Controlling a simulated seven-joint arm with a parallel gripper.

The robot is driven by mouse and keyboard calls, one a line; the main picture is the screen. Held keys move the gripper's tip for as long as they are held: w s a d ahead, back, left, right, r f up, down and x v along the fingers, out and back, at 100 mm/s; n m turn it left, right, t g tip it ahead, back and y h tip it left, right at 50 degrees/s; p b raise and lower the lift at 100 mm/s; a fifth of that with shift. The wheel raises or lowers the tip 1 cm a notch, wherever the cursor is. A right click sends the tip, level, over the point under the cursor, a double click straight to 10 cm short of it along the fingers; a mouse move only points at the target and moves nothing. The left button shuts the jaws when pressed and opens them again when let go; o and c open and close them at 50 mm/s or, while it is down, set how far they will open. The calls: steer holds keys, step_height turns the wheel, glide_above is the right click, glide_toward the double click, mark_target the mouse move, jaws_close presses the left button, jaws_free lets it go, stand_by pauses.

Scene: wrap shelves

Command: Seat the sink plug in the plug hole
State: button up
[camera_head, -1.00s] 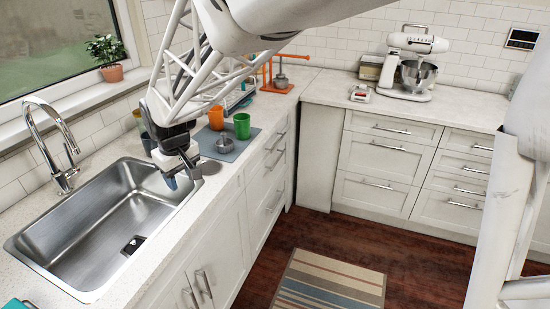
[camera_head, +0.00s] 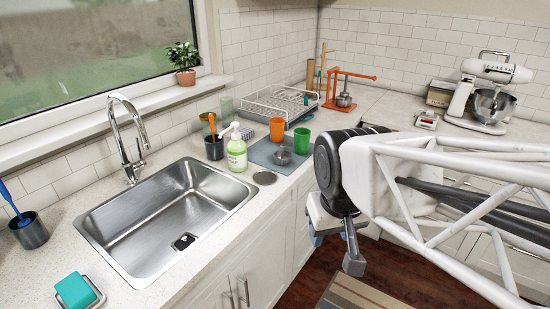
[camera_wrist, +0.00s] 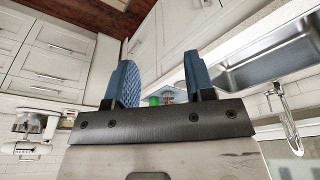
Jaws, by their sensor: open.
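A flat grey disc (camera_head: 265,177), which looks like the sink plug, lies on the counter to the right of the sink. The steel sink (camera_head: 130,241) is empty apart from a dark square patch with a pale mark at its drain (camera_head: 184,242), where the plug hole appears to be; its detail is too small to tell. My gripper (camera_head: 334,252) is open and empty, out past the counter's front edge, to the right of the disc and apart from it. In the wrist view its two blue fingers (camera_wrist: 158,75) stand apart with nothing between them.
A soap bottle (camera_head: 236,152), a blue-grey mat (camera_head: 262,156) with orange and green cups and a small metal pot (camera_head: 282,156), and a dish rack (camera_head: 290,102) stand behind the disc. The tall faucet (camera_head: 128,140) rises behind the sink. A teal sponge (camera_head: 74,289) sits front left.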

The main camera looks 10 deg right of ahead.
steer(key=s, duration=0.2)
steer(key=shift+s+d+f+m, duration=0.25)
steer(key=shift+s+d+m, duration=0.05)
steer(key=shift+s+d, duration=0.1)
